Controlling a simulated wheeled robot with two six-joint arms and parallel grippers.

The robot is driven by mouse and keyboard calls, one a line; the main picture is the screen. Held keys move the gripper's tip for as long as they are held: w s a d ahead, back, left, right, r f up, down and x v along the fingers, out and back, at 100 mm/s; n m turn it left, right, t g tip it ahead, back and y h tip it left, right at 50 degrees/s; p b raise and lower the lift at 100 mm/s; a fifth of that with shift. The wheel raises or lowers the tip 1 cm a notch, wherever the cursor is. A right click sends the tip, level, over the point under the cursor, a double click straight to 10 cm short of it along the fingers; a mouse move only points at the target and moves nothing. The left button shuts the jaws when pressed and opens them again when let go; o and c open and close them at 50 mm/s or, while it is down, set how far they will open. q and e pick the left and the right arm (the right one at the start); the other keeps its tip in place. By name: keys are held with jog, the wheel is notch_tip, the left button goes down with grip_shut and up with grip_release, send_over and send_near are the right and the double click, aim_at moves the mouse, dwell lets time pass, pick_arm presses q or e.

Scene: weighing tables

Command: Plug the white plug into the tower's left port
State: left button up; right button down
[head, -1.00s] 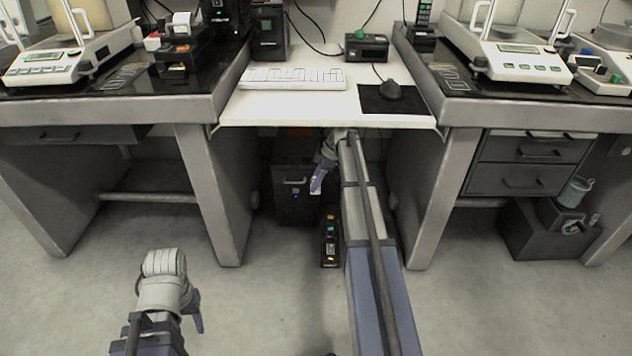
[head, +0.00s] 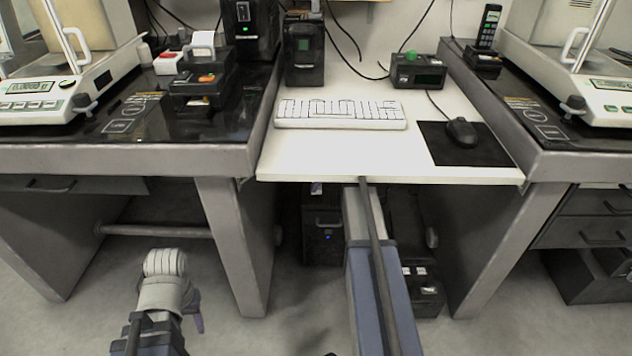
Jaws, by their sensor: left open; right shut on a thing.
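The tower (head: 322,238), a dark computer case with a handle and a small blue light, stands on the floor under the white desk. The desk edge hides its top, and my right arm hides its right side. My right arm reaches under the desk. Only a small purple and white bit of my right gripper (head: 316,188) shows below the desk edge, above the tower's front. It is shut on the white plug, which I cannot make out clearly. The left port cannot be made out. My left gripper (head: 196,312) is open and empty over the floor at lower left.
The white desk (head: 330,160) overhangs the tower and carries a keyboard (head: 340,114) and a mouse (head: 461,132). Grey table legs (head: 236,250) stand on both sides. A dark unit with light pieces (head: 425,290) lies on the floor right of my arm.

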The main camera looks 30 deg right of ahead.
jog(key=shift+f, duration=0.1)
jog(key=shift+f+b, duration=1.3)
jog(key=shift+b, duration=0.1)
jog(key=shift+f+b, duration=0.7)
jog(key=shift+b, duration=0.05)
dwell(1.0)
grip_release()
dwell(0.4)
jog(key=shift+r, duration=0.1)
